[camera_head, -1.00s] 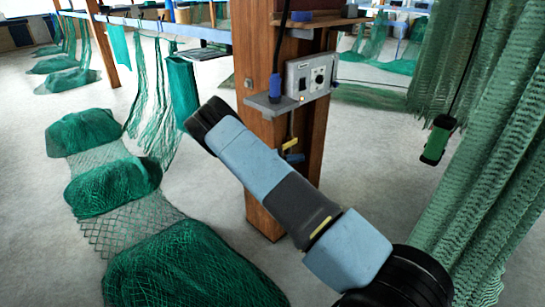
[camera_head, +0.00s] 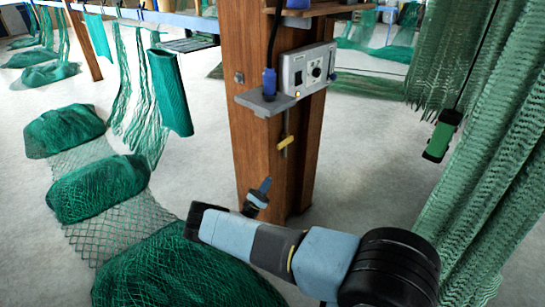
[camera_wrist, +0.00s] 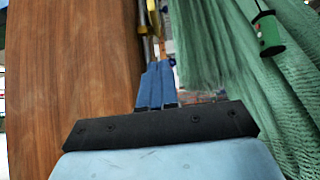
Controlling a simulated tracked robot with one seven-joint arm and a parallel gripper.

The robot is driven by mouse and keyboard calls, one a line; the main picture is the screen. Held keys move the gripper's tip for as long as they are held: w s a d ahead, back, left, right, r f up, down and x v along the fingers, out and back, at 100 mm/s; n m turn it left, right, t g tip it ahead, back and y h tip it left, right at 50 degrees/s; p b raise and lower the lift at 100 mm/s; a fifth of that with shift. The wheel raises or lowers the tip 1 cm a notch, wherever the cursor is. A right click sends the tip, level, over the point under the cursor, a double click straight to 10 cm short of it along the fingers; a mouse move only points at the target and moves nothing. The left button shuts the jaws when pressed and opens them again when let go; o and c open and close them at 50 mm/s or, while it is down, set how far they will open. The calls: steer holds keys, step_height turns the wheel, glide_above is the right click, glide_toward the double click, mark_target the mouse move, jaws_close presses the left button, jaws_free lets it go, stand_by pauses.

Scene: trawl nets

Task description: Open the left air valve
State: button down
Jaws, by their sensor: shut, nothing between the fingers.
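A small yellow lever (camera_head: 287,142) sits on a thin grey pipe on the wooden post, below the grey shelf; I take it for the air valve. It lies tilted across the pipe. In the wrist view, yellow and brass-coloured fittings (camera_wrist: 147,46) show on the pipe just beyond my fingertips. Whether this is the left valve, I cannot tell; no second one is clear. My gripper (camera_head: 267,181) is shut and empty, its blue fingers pointing up in front of the post, below and apart from the lever. The shut fingers also show in the wrist view (camera_wrist: 155,66).
The wooden post (camera_head: 245,130) carries a grey shelf (camera_head: 266,103) with a blue item and a grey control box (camera_head: 307,70). Green nets (camera_head: 475,170) hang at right, with a green-black pendant (camera_head: 441,135). Net heaps (camera_head: 98,187) lie at left. Pale floor between is clear.

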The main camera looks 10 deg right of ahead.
steer(key=shift+a, duration=0.55)
glide_toward(284, 142)
steer(key=w+d, duration=0.1)
steer(key=w, duration=0.1)
steer(key=shift+s+d+r+t+y, duration=0.2)
steer(key=shift+d+r+t+y, duration=0.1)
steer(key=shift+r+t, duration=0.15)
steer(key=shift+g, duration=0.25)
